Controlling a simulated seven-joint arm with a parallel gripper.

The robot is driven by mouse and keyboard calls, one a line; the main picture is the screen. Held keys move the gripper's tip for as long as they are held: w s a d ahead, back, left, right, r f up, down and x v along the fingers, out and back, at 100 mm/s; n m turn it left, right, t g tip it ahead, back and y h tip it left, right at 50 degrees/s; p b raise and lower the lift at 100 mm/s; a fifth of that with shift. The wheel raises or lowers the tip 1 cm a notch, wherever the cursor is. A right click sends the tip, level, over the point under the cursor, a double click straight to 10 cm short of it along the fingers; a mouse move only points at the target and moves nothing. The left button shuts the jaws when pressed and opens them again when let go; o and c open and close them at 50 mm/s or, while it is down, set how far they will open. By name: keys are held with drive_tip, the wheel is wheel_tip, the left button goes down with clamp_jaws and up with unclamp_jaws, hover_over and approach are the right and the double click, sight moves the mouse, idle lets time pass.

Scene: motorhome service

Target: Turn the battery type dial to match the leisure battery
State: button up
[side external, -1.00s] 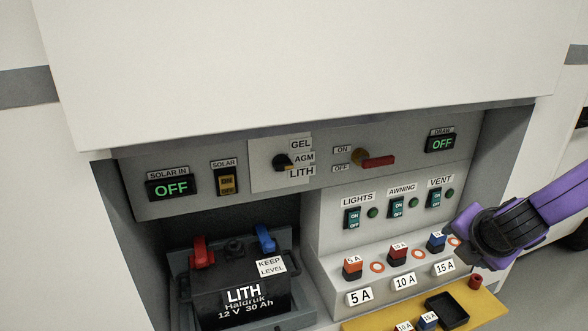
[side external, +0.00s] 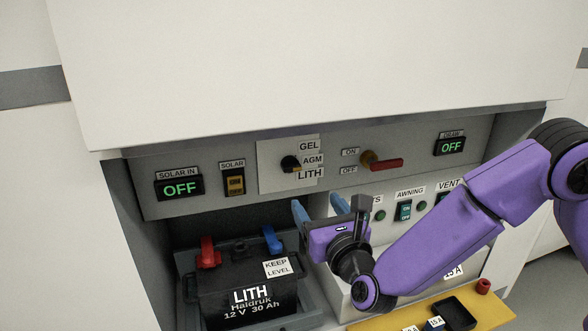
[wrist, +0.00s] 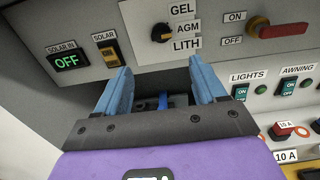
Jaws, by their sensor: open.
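The battery type dial (side external: 290,163) is a black knob with a yellow mark, on a pale plate beside stacked labels GEL, AGM and LITH. Its mark points rightward, roughly at AGM; I cannot tell exactly. The dial also shows in the wrist view (wrist: 159,33), above and beyond my fingers. The leisure battery (side external: 240,290) is black, reads LITH Haldruk 12 V 30 Ah, and sits in the left bay. My gripper (side external: 318,207) is open and empty, its blue fingers pointing up at the panel below the dial. In the wrist view, the fingers (wrist: 160,70) are apart.
A red handle switch (side external: 384,164) is right of the dial. A solar rocker (side external: 234,182) and a green OFF display (side external: 180,188) are to its left. Red and blue battery terminals stand below. My arm partly hides the fuse box. A yellow tray (side external: 470,314) lies front right.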

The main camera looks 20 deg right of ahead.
sight(295, 168)
drive_tip(key=w, duration=1.5)
drive_tip(key=shift+w, duration=0.3)
drive_tip(key=c, duration=1.1)
drive_tip(key=shift+o, duration=0.2)
drive_tip(key=shift+m, duration=0.3)
drive_tip(key=m, duration=0.3)
drive_tip(key=shift+d+m, duration=0.15)
drive_tip(key=shift+m, duration=0.15)
drive_tip(key=shift+d+f+m, duration=0.1)
drive_tip(key=shift+m, duration=2.2)
